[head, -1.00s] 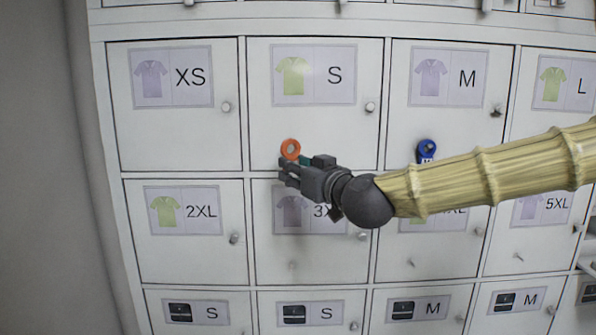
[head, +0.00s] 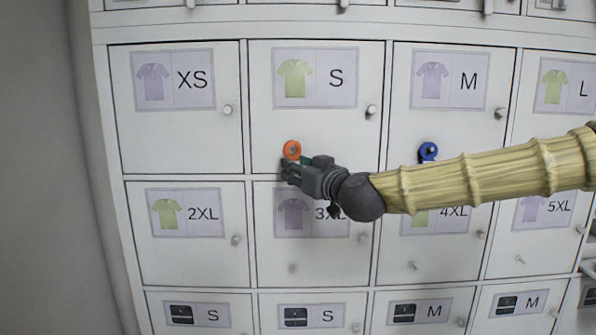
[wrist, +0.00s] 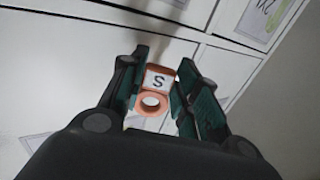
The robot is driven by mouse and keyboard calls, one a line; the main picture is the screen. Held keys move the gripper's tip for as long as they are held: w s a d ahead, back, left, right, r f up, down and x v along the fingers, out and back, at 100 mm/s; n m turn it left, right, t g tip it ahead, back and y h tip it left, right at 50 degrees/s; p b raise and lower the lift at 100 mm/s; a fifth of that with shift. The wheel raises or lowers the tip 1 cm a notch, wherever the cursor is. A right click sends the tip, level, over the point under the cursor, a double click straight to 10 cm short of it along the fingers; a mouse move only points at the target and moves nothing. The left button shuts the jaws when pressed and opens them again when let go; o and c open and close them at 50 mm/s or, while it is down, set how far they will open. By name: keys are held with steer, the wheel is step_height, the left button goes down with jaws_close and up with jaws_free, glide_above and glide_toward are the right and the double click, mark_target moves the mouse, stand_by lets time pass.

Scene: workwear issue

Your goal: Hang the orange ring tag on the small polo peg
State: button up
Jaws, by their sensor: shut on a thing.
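The orange ring tag (head: 292,150) is in front of the lower part of the green polo S door (head: 330,137). My gripper (head: 290,172) is shut on its lower part, with the ring standing above the fingers. In the wrist view the tag's white face with an S (wrist: 159,82) and the orange ring (wrist: 151,104) show between my gripper's two green-padded fingers (wrist: 155,98). A grey spot shows inside the ring in the head view. The small polo peg is not clearly visible, and I cannot tell whether the ring is around it.
A blue tag (head: 428,151) hangs on the M door, just above my arm. Bare pegs show on the 3XL door (head: 292,268) and the 4XL door (head: 413,265). A round knob (head: 370,110) sticks out at the right of the S door.

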steer(key=shift+w+f, duration=0.15)
steer(key=shift+w, duration=1.25)
steer(key=shift+c, duration=0.2)
steer(key=shift+w+f+b, duration=0.2)
steer(key=shift+w+b, duration=0.1)
steer(key=shift+w, duration=0.3)
steer(key=o, duration=0.9)
steer(key=shift+d, duration=0.1)
